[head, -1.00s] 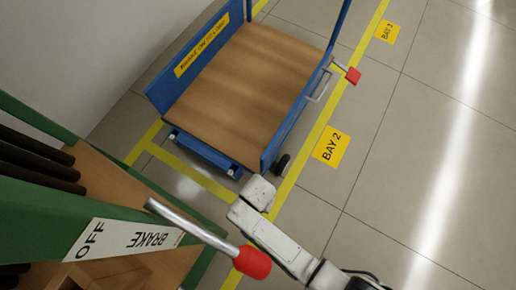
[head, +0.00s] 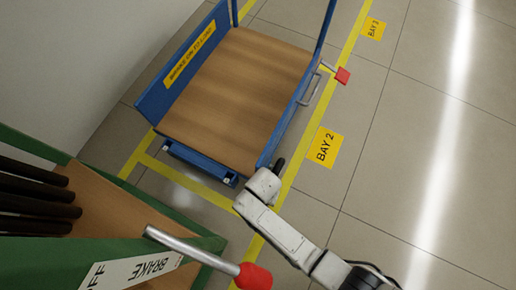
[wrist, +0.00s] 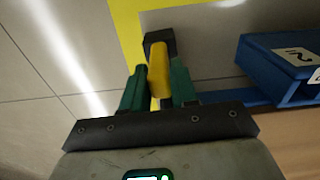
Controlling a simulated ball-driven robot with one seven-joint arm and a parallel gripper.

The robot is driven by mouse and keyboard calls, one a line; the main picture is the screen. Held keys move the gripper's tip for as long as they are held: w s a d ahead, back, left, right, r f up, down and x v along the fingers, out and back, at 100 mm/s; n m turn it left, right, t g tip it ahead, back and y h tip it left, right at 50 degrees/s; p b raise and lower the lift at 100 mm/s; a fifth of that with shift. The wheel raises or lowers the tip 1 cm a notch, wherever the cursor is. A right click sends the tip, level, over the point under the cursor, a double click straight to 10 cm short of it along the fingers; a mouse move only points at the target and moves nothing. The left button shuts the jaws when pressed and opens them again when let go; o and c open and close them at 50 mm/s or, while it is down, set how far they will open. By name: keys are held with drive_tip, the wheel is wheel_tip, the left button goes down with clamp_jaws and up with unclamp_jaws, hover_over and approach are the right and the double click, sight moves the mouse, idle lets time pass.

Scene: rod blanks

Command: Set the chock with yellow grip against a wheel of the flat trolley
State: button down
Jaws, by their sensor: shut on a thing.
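The flat trolley (head: 240,85) is blue with a bare wooden deck and stands at the upper middle of the head view. The chock's dark block (wrist: 157,37) shows beyond the fingers, over the floor near a yellow line. I cannot tell whether it touches the floor.
A green rack (head: 120,252) with dark rods and a red-tipped brake lever (head: 252,276) stands close at lower left. The trolley's red-tipped lever (head: 342,76) sticks out right. A blue labelled part (wrist: 280,65) is right of the chock. Tiled floor (head: 400,130) is clear at right.

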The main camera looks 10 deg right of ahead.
drive_tip(key=shift+w+d, duration=0.65)
drive_tip(key=shift+w, duration=0.25)
drive_tip(key=c, duration=0.8)
unclamp_jaws()
drive_tip(key=shift+w+d+r, duration=0.1)
drive_tip(key=shift+w, duration=0.05)
drive_tip(key=r+p, duration=0.2)
drive_tip(key=r, duration=0.1)
drive_tip(key=r+p, duration=0.2)
drive_tip(key=r, duration=0.2)
drive_tip(key=r+p, duration=0.2)
drive_tip(key=r, duration=0.1)
drive_tip(key=shift+s+r+p, duration=0.3)
drive_tip(key=shift+s+r, duration=0.05)
drive_tip(key=shift+s+f, duration=0.1)
